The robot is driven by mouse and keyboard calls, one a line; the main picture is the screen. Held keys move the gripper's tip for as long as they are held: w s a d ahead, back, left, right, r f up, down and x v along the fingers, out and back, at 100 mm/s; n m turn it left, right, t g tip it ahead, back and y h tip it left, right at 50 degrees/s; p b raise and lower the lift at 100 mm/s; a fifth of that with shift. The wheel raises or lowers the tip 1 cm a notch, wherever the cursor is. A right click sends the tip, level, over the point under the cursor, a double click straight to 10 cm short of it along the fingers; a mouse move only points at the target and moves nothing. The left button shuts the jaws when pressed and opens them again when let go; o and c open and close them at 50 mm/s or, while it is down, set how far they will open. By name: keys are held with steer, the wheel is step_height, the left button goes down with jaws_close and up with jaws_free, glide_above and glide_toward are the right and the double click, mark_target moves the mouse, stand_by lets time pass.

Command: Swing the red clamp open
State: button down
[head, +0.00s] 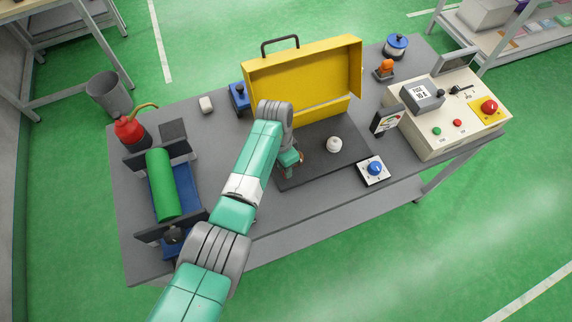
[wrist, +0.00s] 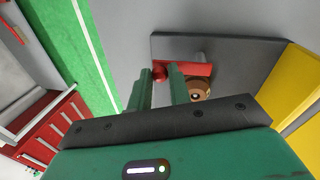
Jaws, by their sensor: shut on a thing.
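The red clamp (wrist: 188,68) shows in the wrist view as a red bar with a round red knob (wrist: 159,72) at its left end, at the edge of the dark base plate. My gripper (wrist: 160,84) has its two green fingers on either side of this knob and is shut on it. In the head view my gripper (head: 290,160) is low over the left part of the dark plate (head: 318,163). My arm hides most of the clamp there. A copper-coloured round part (wrist: 200,90) sits beside the right finger, partly hidden by it.
A yellow open-fronted cover (head: 305,85) stands tilted up behind the plate. A white knob (head: 334,144) is on the plate to the right. A blue-knobbed box (head: 375,169) and a control console (head: 450,110) stand further right. A green roll (head: 162,184) lies in a stand at left.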

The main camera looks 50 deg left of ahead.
steer(key=shift+r, duration=0.1)
stand_by(0.4)
steer(key=c, duration=1.3)
jaws_free()
step_height(320, 180, up, 8)
steer(key=a+p, duration=0.1)
steer(key=shift+w+a+f, duration=0.15)
steer(key=shift+a+f, duration=0.05)
steer(key=shift+a, duration=0.05)
